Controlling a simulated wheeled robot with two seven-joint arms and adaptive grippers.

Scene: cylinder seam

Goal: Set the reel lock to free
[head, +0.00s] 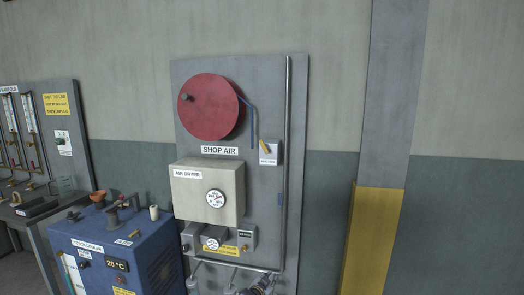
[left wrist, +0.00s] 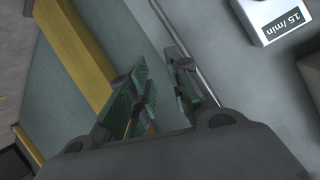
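The red hose reel (head: 209,107) is at the top of the grey SHOP AIR panel in the head view. My right gripper is not in view.
A vertical pipe (head: 286,150) runs down the panel's right side. The air dryer box (head: 208,192) and a gauge block (head: 213,243) sit below the reel. A yellow-and-grey post (head: 375,235) is at the right.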

